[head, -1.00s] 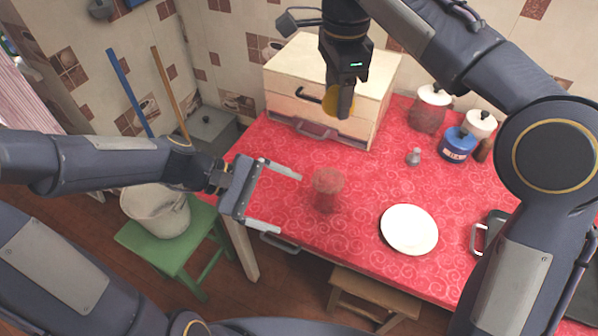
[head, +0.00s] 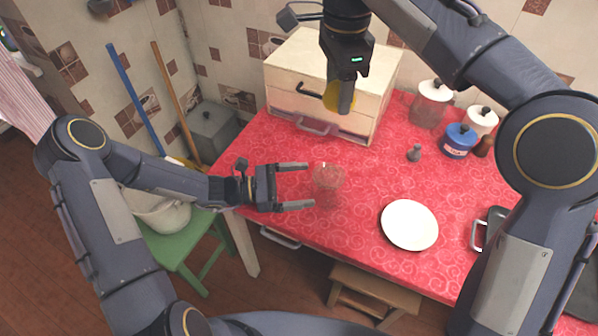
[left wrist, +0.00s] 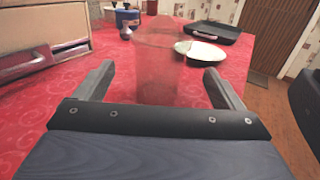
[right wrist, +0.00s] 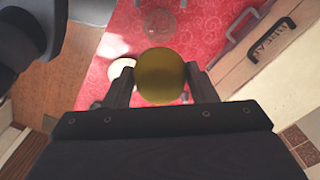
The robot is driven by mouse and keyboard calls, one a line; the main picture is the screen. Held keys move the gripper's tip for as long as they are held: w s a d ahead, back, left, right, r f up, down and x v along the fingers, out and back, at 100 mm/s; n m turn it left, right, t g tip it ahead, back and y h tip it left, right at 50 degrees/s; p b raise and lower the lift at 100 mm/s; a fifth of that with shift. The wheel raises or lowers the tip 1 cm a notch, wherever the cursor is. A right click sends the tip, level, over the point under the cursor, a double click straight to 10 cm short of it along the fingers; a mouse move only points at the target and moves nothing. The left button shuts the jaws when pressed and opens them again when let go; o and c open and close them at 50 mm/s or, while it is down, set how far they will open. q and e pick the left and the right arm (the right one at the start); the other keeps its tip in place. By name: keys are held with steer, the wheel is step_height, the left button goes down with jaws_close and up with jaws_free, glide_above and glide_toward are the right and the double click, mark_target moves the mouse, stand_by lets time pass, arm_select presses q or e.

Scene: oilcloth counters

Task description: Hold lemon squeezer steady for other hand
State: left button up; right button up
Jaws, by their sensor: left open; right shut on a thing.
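The lemon squeezer (head: 327,176) looks like a clear glass piece, upright on the red cloth near the table's left end. It also shows, see-through, in the left wrist view (left wrist: 168,72). My left gripper (head: 309,186) is open and level, its fingers pointing right toward the squeezer. The squeezer lies just ahead of the fingertips, in line with the gap; nothing is gripped. My right gripper (head: 342,100) points down near the drawer box, shut on a yellow lemon piece (right wrist: 161,76), held above the table. The lemon's far side is hidden.
A wooden drawer box (head: 335,80) stands at the back left. A white plate (head: 409,225) lies right of the squeezer. A small grey shaker (head: 414,153), a blue canister (head: 459,141) and jars stand farther back. The cloth between squeezer and plate is clear.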

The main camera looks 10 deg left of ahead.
mark_target(329, 187)
arm_select(q)
step_height(329, 187, down, 2)
steer(key=shift+f, duration=0.1)
steer(key=x, duration=0.7)
steer(key=shift+d, duration=0.25)
steer(key=c, duration=1.2)
steer(key=shift+c, duration=0.2)
arm_select(e)
step_height(329, 187, down, 14)
steer(key=n, duration=0.9)
steer(key=shift+s, duration=0.1)
steer(key=shift+f, duration=0.9)
